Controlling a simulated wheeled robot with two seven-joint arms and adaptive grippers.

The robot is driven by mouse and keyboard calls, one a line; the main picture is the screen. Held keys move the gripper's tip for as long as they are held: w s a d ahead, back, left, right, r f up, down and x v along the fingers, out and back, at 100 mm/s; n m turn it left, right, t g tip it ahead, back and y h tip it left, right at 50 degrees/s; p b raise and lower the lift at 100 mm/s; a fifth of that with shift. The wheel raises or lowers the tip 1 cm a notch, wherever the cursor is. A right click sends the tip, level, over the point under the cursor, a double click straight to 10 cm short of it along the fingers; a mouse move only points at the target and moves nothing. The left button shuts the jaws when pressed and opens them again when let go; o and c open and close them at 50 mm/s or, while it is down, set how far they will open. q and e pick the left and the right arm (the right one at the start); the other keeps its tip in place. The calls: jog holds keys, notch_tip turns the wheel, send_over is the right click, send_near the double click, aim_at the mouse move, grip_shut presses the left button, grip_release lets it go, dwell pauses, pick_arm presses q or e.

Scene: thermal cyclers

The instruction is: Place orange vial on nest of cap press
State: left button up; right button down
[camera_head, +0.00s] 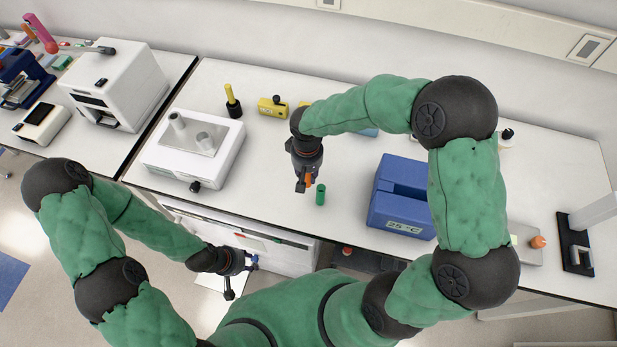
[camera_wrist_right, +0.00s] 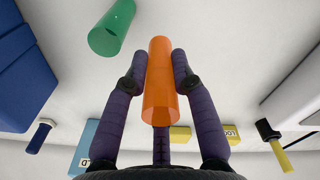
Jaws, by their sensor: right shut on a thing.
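My right gripper (camera_head: 304,182) is shut on the orange vial (camera_wrist_right: 158,85), above the front part of the bench. In the right wrist view, the purple fingers close on both sides of the vial. In the head view, a small part of the orange vial (camera_head: 309,180) shows beside the fingers. A device with a black base (camera_head: 577,257) and a pale upright stands at the far right, cut by the picture edge. It looks like the cap press, but its nest is not clear. My left gripper (camera_head: 251,263) is low in front of the bench; its fingers are too small to read.
A green vial (camera_head: 320,194) stands close to my right gripper. A blue block (camera_head: 386,205) with a display lies to its right. A white machine (camera_head: 219,158) stands at left.

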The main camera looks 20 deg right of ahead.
aim_at(308, 178)
jog(key=shift+w+d+f, duration=0.35)
jog(key=shift+w+f, duration=0.1)
jog(key=shift+f, duration=0.2)
jog(key=shift+w+d+f, duration=0.1)
jog(key=shift+w+f, duration=0.1)
jog(key=shift+f, duration=1.5)
jog(key=shift+b, duration=0.3)
jog(key=shift+f, duration=0.2)
jog(key=c, duration=1)
grip_release()
jog(key=shift+c, duration=0.2)
jog(key=shift+r, duration=0.15)
